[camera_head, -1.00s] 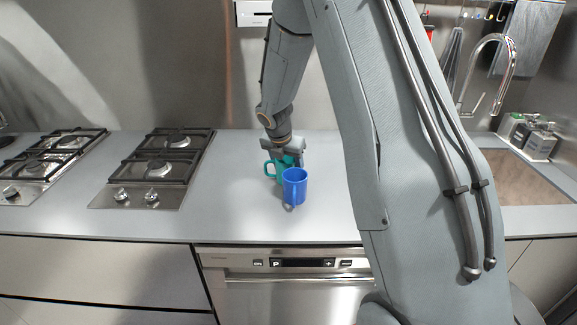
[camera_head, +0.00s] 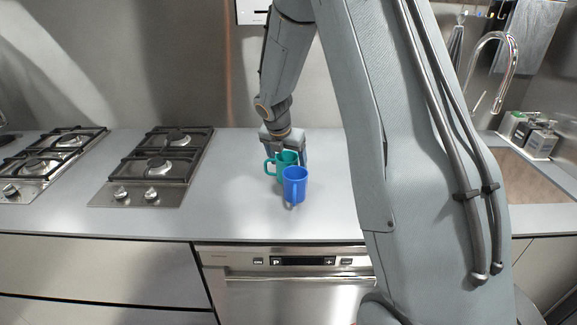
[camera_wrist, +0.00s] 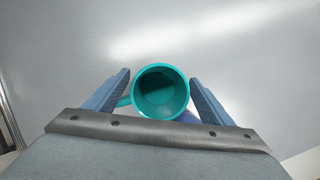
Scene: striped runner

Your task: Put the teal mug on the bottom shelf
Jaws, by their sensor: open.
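The teal mug (camera_head: 285,160) stands upright on the grey counter, its handle toward the left. A blue mug (camera_head: 295,185) stands just in front of it and hides part of it. My gripper (camera_head: 288,154) points down at the teal mug from above and behind. In the wrist view my gripper (camera_wrist: 162,88) is open, with one finger on each side of the teal mug (camera_wrist: 160,92). The handle reaches toward the left finger; I cannot tell if they touch. A bit of the blue mug (camera_wrist: 188,117) shows below the teal one. No shelf is in view.
Gas hobs (camera_head: 157,165) lie to the left on the counter (camera_head: 240,205). The counter left of the mugs is clear.

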